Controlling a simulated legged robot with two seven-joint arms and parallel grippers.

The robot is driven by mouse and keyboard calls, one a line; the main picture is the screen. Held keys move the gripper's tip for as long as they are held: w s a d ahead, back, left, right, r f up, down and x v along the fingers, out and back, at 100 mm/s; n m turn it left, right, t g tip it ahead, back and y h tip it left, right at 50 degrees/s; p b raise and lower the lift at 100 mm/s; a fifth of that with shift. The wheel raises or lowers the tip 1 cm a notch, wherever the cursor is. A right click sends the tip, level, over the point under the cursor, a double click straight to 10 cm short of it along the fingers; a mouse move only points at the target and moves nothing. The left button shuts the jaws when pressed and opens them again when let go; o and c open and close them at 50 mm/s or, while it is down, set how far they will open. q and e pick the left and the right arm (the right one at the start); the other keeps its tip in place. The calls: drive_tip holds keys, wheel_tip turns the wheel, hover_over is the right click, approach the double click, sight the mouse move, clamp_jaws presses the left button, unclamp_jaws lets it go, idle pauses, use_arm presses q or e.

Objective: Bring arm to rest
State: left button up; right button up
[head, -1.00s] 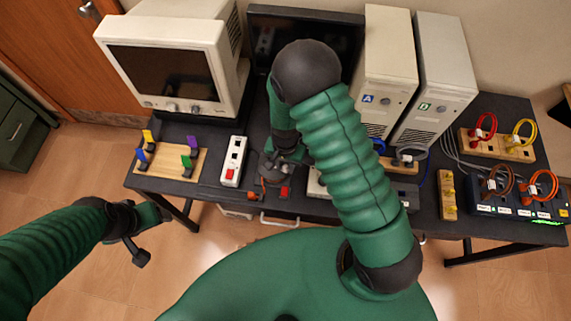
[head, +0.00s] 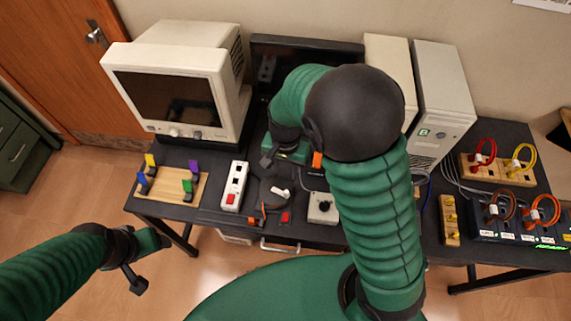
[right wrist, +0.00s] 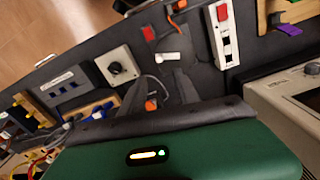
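My right arm reaches over the desk (head: 215,222) with its elbow raised in the head view. My right gripper (head: 270,160) is partly hidden there by my own arm, near the monitor's foot. In the right wrist view its two dark fingers (right wrist: 160,95) stand apart with nothing gripped between them. A small orange part (right wrist: 151,105) shows between the fingers, and a white piece (right wrist: 168,57) lies beyond them. My left gripper (head: 150,262) hangs low in front of the desk's left end, clear of it; its finger opening is unclear.
A CRT monitor (head: 172,75) and computer towers (head: 442,100) stand at the back. A power strip (head: 234,187), a dial box (head: 322,207) and a wooden block with coloured clips (head: 172,190) lie on the desk. Cables and sockets (head: 515,215) crowd the right end.

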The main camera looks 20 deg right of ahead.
wheel_tip(320, 180, up, 2)
drive_tip(key=shift+w, duration=0.1)
idle(0.4)
drive_tip(key=s+n+t+b, duration=0.2)
drive_tip(key=s+n, duration=0.5)
drive_tip(key=n, duration=0.1)
drive_tip(key=shift+s+d+f+n+t, duration=0.25)
drive_tip(key=shift+s+d+n+t, duration=0.05)
drive_tip(key=shift+d, duration=0.15)
drive_tip(key=shift+s+r, duration=0.1)
drive_tip(key=shift+s, duration=0.1)
drive_tip(key=shift+w, duration=0.15)
idle(0.9)
